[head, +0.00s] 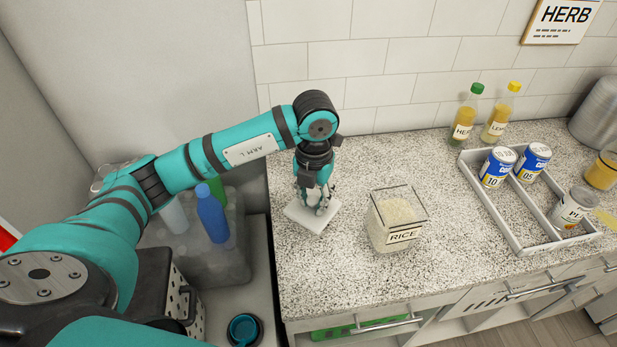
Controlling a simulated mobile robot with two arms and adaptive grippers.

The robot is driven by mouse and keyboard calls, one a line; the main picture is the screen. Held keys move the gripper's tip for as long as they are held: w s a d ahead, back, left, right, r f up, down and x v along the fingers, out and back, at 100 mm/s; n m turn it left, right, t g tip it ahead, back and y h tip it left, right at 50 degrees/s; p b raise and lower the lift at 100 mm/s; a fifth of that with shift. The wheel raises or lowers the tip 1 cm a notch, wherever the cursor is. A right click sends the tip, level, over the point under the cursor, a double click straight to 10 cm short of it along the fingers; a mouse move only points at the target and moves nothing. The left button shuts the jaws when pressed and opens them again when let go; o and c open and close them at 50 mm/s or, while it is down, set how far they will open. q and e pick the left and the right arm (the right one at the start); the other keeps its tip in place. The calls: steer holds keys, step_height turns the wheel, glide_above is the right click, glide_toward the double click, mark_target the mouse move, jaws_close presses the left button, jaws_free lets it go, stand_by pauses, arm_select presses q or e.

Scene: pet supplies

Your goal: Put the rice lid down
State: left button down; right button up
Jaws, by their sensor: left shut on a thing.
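The rice lid (306,218) is a flat, pale square at the left end of the speckled counter. My left gripper (320,205) points down over it and is shut on it. I cannot tell whether the lid touches the counter or is just above it. The rice container (391,226) is a clear square box labelled RICE, open at the top with white rice inside. It stands on the counter to the right of the lid, apart from it. My right gripper is not in view.
A grey divided tray (506,221) with cans stands on the right. Two bottles, one green-capped (464,115) and one yellow-capped (499,112), stand near the tiled wall. The counter (335,275) is clear in front of the lid. A bin with a blue bottle (212,213) is left of the counter.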

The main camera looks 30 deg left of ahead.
arm_select(q)
steer(key=w+a, duration=0.1)
steer(key=w, duration=0.1)
steer(key=w+a+p, duration=0.1)
steer(key=w+a, duration=0.1)
steer(key=w, duration=0.1)
steer(key=w+a+p, duration=0.1)
steer(key=w+a, duration=0.1)
steer(key=shift+w+f, duration=0.25)
steer(key=shift+f, duration=0.15)
steer(key=shift+f+p, duration=0.3)
steer(key=shift+p, duration=0.1)
step_height(320, 180, down, 2)
steer(key=shift+f+p, duration=0.2)
steer(key=shift+p, duration=0.35)
steer(key=shift+w+f, duration=0.1)
steer(key=shift+f, duration=0.15)
steer(key=shift+f, duration=0.1)
steer(key=shift+f, duration=0.15)
steer(key=c, duration=1.1)
jaws_free()
